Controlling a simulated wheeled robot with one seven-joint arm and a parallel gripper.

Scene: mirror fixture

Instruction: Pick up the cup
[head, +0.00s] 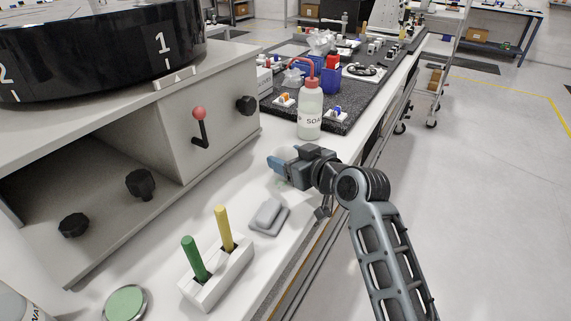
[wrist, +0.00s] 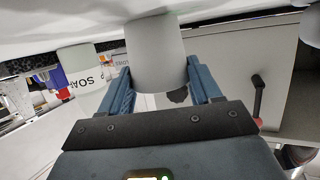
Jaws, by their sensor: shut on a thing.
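The cup (wrist: 155,60) is a plain, pale grey-white cylinder in the wrist view, between the two blue fingers of my gripper (wrist: 161,78). The fingers are shut on its sides. In the head view my gripper (head: 279,166) is over the white bench, to the right of the grey cabinet. Only a pale, partly hidden bit of the cup (head: 286,154) shows there behind the fingers. Whether the cup touches the bench or is clear of it, I cannot tell.
A soap bottle (head: 310,112) with a red top stands just behind my gripper. A grey block (head: 268,215) and a white holder (head: 217,273) with green and yellow sticks are nearer. The cabinet's red-knobbed lever (head: 199,125) is to the left. Open floor lies right.

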